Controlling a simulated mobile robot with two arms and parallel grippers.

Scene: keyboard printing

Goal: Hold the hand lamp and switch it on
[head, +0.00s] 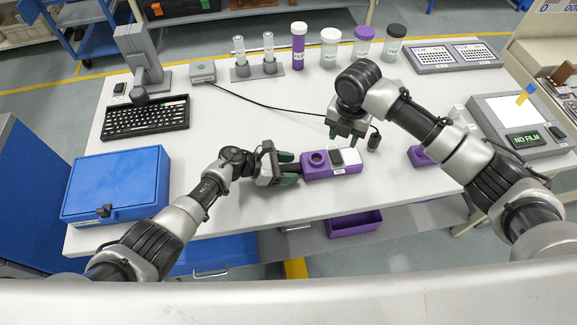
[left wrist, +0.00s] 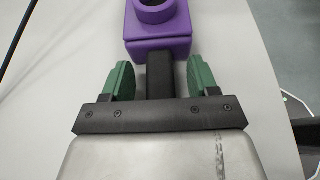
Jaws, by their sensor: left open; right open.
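The hand lamp appears to be the purple block (head: 318,171) with a round ring on top, near the table's front edge. In the left wrist view the purple body (left wrist: 157,45) has a dark handle (left wrist: 160,76) pointing towards my gripper. My left gripper (head: 288,169) is open, with its green fingers on either side of the handle and gaps visible in the left wrist view (left wrist: 159,78). My right gripper (head: 346,136) is open above the table, behind the lamp, with nothing visible in it.
A small black object (head: 374,140) stands beside my right gripper, and another purple block (head: 420,157) lies further right. A blue case (head: 117,183) and a keyboard (head: 146,118) are at left. Tubes and labelled jars (head: 330,48) line the back. A black cable (head: 262,103) crosses the table.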

